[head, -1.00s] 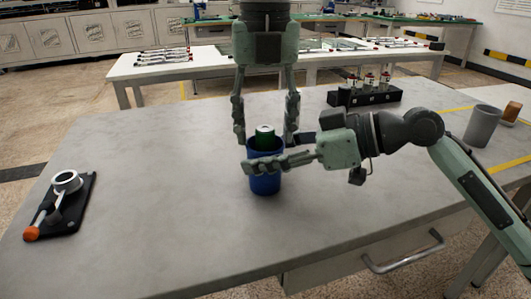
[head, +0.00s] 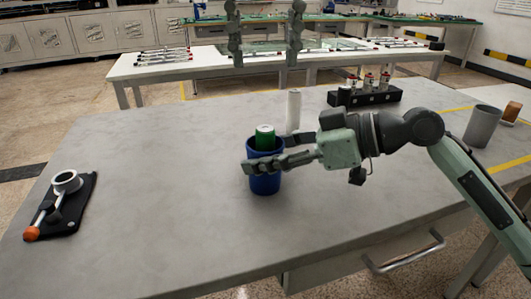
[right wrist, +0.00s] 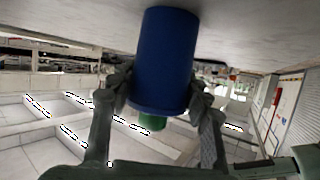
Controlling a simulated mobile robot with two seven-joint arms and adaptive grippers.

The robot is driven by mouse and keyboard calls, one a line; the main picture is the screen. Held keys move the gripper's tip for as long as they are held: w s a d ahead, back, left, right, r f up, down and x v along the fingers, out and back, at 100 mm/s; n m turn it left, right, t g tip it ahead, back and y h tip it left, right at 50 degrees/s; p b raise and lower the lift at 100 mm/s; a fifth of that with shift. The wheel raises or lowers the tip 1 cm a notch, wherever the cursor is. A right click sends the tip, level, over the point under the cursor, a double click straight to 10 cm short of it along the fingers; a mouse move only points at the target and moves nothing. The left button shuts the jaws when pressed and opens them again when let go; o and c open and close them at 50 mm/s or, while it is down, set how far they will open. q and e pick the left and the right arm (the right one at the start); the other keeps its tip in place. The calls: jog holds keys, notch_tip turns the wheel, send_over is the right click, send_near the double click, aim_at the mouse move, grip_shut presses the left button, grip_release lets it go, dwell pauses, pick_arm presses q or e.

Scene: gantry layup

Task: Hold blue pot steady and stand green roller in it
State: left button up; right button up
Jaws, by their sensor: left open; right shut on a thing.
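The blue pot (head: 265,184) stands upright on the grey table. The green roller (head: 265,141) stands in the pot, its pale top above the rim; its lower part is hidden inside. My right gripper (head: 262,165) is shut on the pot from the right, one finger across its front. In the right wrist view the picture is inverted: the pot (right wrist: 165,60) is between the fingers and the green roller (right wrist: 152,122) sticks out past its rim.
A white cylinder (head: 293,112) stands just behind the pot. A black rack (head: 365,97) with several small items is at the back right. A grey cup (head: 482,126) and an orange-brown object (head: 512,112) are far right. A black fixture (head: 72,205) lies at left. Left-centre table is clear.

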jog(key=o, duration=1.2)
